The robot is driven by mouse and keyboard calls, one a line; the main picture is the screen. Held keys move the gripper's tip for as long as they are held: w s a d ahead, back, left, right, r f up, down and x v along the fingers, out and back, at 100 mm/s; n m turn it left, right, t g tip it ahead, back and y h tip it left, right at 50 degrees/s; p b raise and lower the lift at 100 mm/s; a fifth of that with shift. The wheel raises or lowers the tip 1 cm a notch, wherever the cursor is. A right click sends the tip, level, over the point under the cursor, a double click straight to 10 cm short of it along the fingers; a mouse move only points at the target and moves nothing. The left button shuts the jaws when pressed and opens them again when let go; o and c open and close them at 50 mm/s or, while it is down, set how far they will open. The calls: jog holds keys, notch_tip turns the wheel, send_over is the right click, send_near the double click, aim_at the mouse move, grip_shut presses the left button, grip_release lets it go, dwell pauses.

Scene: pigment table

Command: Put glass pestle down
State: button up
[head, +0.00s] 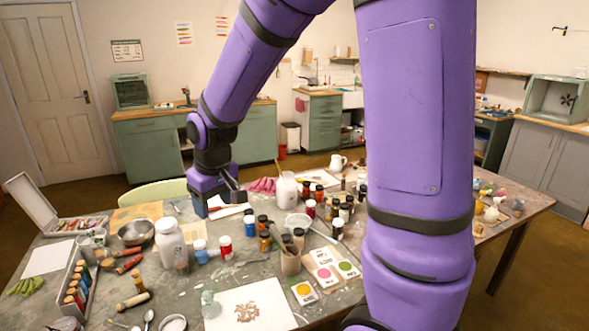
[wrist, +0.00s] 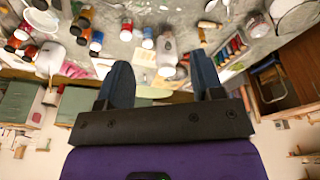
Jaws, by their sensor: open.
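A clear glass piece with a rounded knob (head: 210,304), which looks like the glass pestle, stands upright at the front of the table, by the left edge of a white sheet (head: 262,318). My gripper (head: 220,207) is over the far side of the table, well apart from this glass piece. In the wrist view my gripper (wrist: 160,62) has its two blue fingers spread, with nothing held between them. I cannot make out the glass pestle for sure in the wrist view.
The paint-stained table (head: 192,290) is crowded. A large white jar (head: 170,245), several small pigment bottles (head: 225,247), a metal bowl (head: 136,232) and a brush holder (head: 290,261) stand around. Brown chips (head: 246,312) lie on the white sheet. Little bare room shows between things.

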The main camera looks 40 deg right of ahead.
jog(key=s+d+r+m+t, duration=0.1)
jog(key=s+r, duration=0.6)
jog(key=s, duration=0.4)
jog(key=s+d+r+m+t, duration=0.1)
jog(key=s+d+r+t, duration=0.1)
jog(key=s+r, duration=0.5)
jog(key=s, duration=0.4)
jog(key=shift+s+d+r, duration=0.15)
jog(key=shift+s+d, duration=0.05)
jog(key=shift+s, duration=0.05)
jog(key=shift+o, duration=0.4)
jog(key=shift+w, duration=0.1)
